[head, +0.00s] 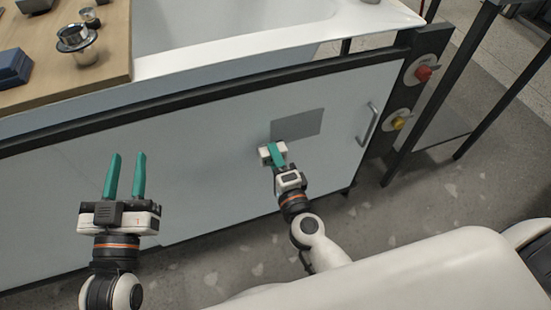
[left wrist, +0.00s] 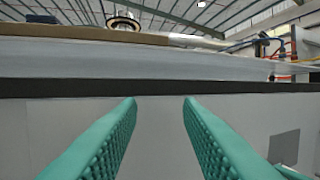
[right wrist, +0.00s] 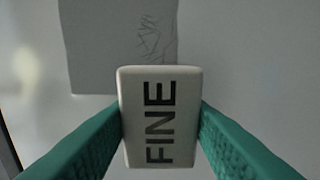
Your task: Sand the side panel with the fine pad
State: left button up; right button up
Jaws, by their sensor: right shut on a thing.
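The fine pad (right wrist: 160,85) is a white block marked "FINE", held between the green fingers of my right gripper (right wrist: 160,128) in the right wrist view. In the head view my right gripper (head: 275,155) holds the pad (head: 265,152) at the light side panel (head: 180,150). I cannot tell whether the pad touches the panel. A grey rectangle (head: 297,123) is on the panel just above the pad; the right wrist view shows it (right wrist: 120,45) with fine dark lines at its right. My left gripper (head: 124,177) is open and empty in front of the panel's left part.
A wooden board (head: 105,60) with metal fittings and a blue block (head: 14,68) lies on the bathtub shell (head: 280,52). A handle (head: 367,125) is at the panel's right.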

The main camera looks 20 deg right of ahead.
pick_arm(q)
jog(key=shift+a+f+g, duration=0.1)
jog(key=shift+f+g, duration=0.4)
jog(key=shift+f, duration=0.05)
pick_arm(e)
jog(key=shift+w, duration=0.5)
